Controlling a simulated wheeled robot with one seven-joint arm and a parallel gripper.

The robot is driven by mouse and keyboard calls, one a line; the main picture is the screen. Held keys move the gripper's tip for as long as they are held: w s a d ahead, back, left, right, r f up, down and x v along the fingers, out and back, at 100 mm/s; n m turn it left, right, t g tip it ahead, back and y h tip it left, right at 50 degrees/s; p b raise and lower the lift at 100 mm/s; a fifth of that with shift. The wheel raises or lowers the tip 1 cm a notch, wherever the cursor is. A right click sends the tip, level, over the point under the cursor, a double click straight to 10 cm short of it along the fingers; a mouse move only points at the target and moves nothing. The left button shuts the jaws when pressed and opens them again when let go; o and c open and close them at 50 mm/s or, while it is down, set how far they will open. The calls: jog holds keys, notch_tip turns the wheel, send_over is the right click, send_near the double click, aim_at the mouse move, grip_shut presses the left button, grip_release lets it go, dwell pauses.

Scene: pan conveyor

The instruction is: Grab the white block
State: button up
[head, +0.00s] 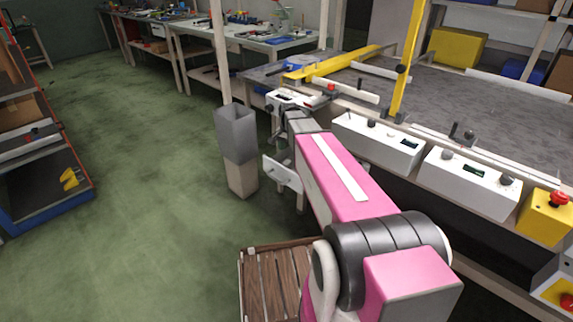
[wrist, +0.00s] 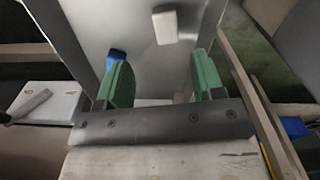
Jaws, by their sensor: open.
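The white block (wrist: 166,25) shows in the wrist view, at the top centre on a smooth grey surface (wrist: 125,32). My gripper (wrist: 162,82) has two green fingers spread apart, with no object between them. The block is ahead of the fingertips and clear of both, roughly in line with the gap. In the head view my pink arm reaches away toward the conveyor's left end. My fingers and the white block cannot be made out there.
The conveyor (head: 480,100) with white control boxes (head: 375,143) runs along the right. A grey bin (head: 237,133) on a post stands left of my arm. A wooden pallet (head: 272,283) lies in front. Green floor (head: 130,150) is open at left. A blue item (wrist: 116,55) is near the left finger.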

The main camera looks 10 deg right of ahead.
aim_at(286, 163)
notch_tip(286, 163, down, 3)
jog(key=shift+f, duration=0.1)
jog(key=shift+w+a+f, duration=0.1)
jog(key=shift+a+f, duration=0.1)
jog(key=shift+f, duration=1.1)
jog(key=shift+w+a+f, duration=0.1)
jog(key=shift+a+f, duration=0.1)
jog(key=shift+f, duration=1.1)
jog(key=c, duration=1)
